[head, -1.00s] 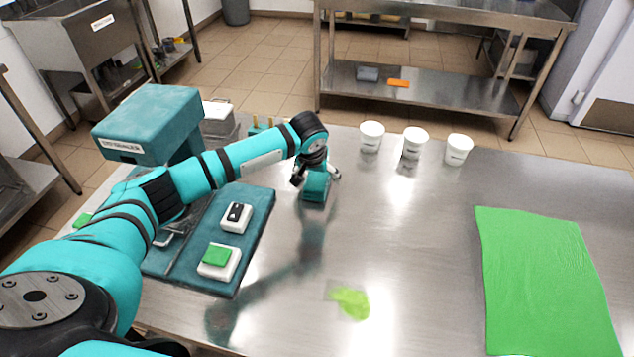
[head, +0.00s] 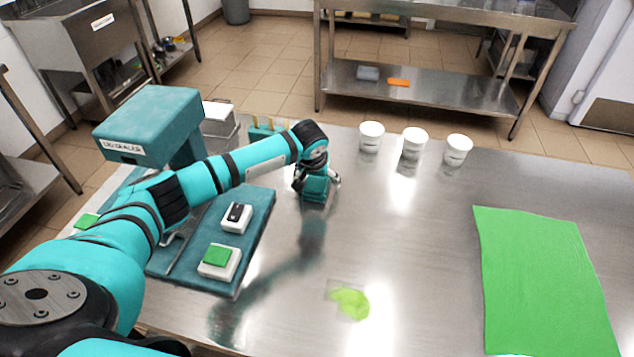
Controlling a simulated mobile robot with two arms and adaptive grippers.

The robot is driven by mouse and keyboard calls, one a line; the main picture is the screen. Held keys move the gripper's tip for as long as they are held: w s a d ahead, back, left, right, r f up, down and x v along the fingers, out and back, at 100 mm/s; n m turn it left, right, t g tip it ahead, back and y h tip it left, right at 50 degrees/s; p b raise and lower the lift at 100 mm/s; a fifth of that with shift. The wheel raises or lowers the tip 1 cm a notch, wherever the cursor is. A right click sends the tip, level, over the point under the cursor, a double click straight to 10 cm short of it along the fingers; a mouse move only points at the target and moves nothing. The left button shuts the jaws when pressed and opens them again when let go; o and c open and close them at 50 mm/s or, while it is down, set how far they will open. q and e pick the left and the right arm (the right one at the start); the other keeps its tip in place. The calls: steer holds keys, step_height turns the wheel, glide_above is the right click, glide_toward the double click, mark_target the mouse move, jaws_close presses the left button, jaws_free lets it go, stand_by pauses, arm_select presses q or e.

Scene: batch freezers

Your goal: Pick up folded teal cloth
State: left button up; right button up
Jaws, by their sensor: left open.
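The folded teal cloth (head: 314,193) shows as a small teal block on the steel table, left of the table's middle. My left gripper (head: 317,182) is over it, pointing down, with its fingers open at the cloth's sides. The wrist and fingers hide the cloth's upper part. I cannot tell whether the fingers touch it. My right gripper is out of view.
The lid sealer (head: 150,125) with its teal base (head: 253,215) stands left under my arm. A teal rack (head: 262,131) is behind the wrist. Three white tubs (head: 413,143) stand at the back. A green mat (head: 545,280) lies right; a green smear (head: 350,302) marks the front.

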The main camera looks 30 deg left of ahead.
arm_select(q)
steer(key=shift+c, duration=0.2)
steer(key=c, duration=1.3)
steer(key=shift+b, duration=0.45)
step_height(320, 180, up, 4)
steer(key=shift+w, duration=0.1)
steer(key=s, duration=0.5)
steer(key=s+a+r, duration=0.1)
steer(key=s, duration=0.4)
steer(key=s+a+b, duration=0.1)
steer(key=s, duration=0.4)
steer(key=shift+s+a+r, duration=0.1)
steer(key=shift+r, duration=0.05)
steer(key=shift+s, duration=0.4)
